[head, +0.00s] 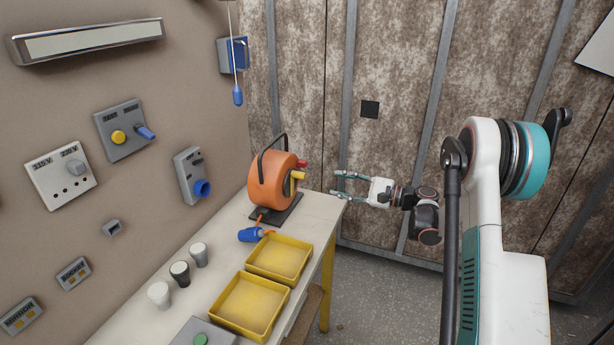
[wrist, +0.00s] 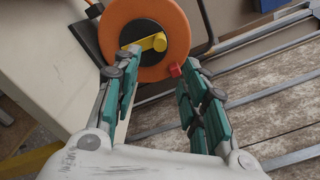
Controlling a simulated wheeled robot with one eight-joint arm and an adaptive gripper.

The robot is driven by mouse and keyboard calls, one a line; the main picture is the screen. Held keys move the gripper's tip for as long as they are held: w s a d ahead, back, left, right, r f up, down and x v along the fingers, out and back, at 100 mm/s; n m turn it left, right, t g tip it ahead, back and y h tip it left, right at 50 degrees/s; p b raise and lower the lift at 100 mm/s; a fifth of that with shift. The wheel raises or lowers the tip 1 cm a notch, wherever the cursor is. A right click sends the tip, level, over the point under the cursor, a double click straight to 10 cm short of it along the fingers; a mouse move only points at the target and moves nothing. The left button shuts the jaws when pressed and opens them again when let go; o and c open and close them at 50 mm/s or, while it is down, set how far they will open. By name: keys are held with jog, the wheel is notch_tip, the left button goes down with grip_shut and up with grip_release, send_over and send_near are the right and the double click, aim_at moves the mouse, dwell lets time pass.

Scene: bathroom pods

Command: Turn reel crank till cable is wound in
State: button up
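The orange cable reel (head: 270,187) stands on a dark base at the far end of the bench, with a black carry frame. A yellow part (head: 297,176) and a red knob (head: 302,163) stick out of its right face. Which is the crank handle I cannot tell for sure. A blue plug (head: 249,234) lies beside the base with a short orange cable. My gripper (head: 338,183) is open and empty, right of the reel and apart from it. In the wrist view the reel (wrist: 180,30) is ahead; the yellow part (wrist: 153,43) and red knob (wrist: 175,71) appear near the fingertips.
Two yellow trays (head: 282,240) and several cups (head: 180,273) stand on the bench (head: 225,227). A grey box with a green button (head: 200,339) is at the near end. Switches and sockets line the left wall. A blue-tipped cord (head: 238,95) hangs above. The floor right of the bench is clear.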

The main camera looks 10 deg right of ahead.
aim_at(301, 176)
jog(key=b+x, duration=0.3)
jog(key=x, duration=1)
jog(key=shift+w+a, duration=0.2)
jog(key=shift+a, duration=0.15)
grip_shut()
